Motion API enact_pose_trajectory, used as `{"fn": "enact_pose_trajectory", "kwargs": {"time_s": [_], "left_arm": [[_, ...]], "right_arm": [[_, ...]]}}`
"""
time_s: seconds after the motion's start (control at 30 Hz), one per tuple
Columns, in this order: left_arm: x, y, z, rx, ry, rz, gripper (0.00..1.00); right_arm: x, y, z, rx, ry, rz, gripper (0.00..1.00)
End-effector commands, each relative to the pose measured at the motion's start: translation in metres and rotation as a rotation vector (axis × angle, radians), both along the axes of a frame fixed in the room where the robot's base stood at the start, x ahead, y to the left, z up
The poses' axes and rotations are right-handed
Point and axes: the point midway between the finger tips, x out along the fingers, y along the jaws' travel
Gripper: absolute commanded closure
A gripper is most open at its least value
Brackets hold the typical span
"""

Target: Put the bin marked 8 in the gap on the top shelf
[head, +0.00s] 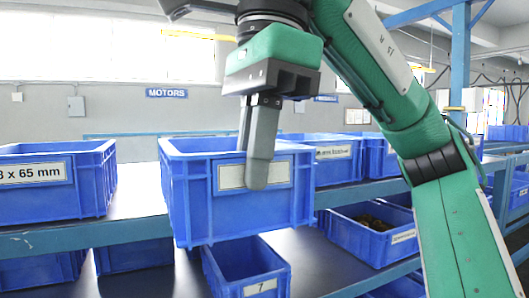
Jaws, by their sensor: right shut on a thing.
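My right gripper (262,172) comes down from above and is shut on the front wall of a blue bin (195,205). One finger hangs in front of the bin's pale label and covers part of it; I can read no number there. The bin is roughly level and in front of the top shelf (130,205), at the space between the left bin and the right-hand bins. Its bottom shows below the shelf's front edge, and I cannot tell whether it touches the shelf. My left gripper is not in view.
On the top shelf a blue bin labelled "8 x 65 mm", cut by the frame (70,195), stands left, and another blue bin (338,172) stands right. Below are a bin marked 7 (240,270) and a bin with dark contents (370,245). A blue post (460,60) rises at right.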

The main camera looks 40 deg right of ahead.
Motion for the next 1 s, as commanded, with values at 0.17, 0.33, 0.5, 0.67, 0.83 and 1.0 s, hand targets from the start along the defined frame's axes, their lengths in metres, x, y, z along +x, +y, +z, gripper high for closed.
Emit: {"fn": "enact_pose_trajectory", "kwargs": {"time_s": [0.17,0.33,0.5,0.67,0.83,1.0], "left_arm": [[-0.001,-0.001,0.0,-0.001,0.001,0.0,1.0],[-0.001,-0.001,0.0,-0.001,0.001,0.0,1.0],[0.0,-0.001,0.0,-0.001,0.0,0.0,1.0],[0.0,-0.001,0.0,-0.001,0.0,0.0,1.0],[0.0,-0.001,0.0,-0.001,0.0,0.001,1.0],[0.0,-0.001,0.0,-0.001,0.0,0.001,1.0]], "right_arm": [[0.021,-0.006,-0.001,0.001,0.0,-0.002,1.0],[0.04,-0.011,-0.001,0.001,0.0,-0.002,1.0],[0.059,-0.015,-0.002,0.001,0.0,-0.001,1.0],[0.077,-0.02,-0.003,0.0,0.0,-0.001,1.0],[0.097,-0.025,-0.004,0.0,0.0,-0.001,1.0],[0.116,-0.03,-0.005,0.001,0.0,-0.001,1.0]]}}
